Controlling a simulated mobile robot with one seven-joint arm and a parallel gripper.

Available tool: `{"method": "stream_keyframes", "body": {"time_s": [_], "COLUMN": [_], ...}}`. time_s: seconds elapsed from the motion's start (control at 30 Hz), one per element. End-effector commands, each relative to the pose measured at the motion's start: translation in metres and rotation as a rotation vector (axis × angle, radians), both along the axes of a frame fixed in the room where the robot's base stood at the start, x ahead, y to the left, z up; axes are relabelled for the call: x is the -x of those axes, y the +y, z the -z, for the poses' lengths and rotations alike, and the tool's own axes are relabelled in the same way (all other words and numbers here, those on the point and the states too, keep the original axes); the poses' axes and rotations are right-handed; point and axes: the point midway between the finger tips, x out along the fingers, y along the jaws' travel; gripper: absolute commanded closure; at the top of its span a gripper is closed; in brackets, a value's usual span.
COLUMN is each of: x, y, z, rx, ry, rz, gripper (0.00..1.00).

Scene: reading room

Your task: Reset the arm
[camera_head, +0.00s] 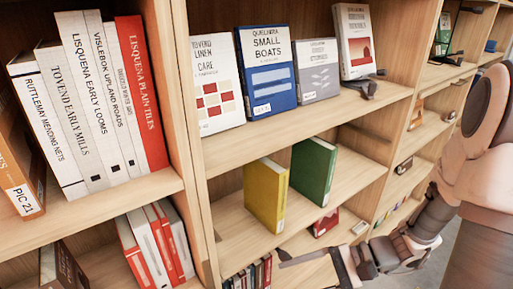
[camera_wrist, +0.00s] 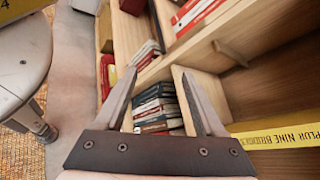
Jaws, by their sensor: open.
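My gripper (camera_head: 308,272) is low in the head view, at the end of my arm, which comes in from the right. It is in front of the lower shelves, below the yellow book (camera_head: 266,195) and the green book (camera_head: 313,171). In the wrist view my gripper (camera_wrist: 154,72) has its two fingers spread apart. Nothing is held between them. The tip of one finger is cut off by the lower edge of the head view.
The wooden bookcase (camera_head: 300,130) fills most of the head view. Several face-out books, such as Small Boats (camera_head: 266,70), stand on the upper shelf. White and red books (camera_head: 95,100) stand at left.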

Motion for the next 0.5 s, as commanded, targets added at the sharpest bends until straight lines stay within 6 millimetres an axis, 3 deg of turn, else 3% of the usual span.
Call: {"method": "stream_keyframes", "body": {"time_s": [0.23, 0.5], "x": [0.022, 0.036], "y": [0.0, -0.014], "z": [-0.031, -0.064], "rx": [0.294, 0.621], "ry": [-0.153, -0.361], "rz": [-0.245, -0.428], "gripper": [0.28, 0.28]}}
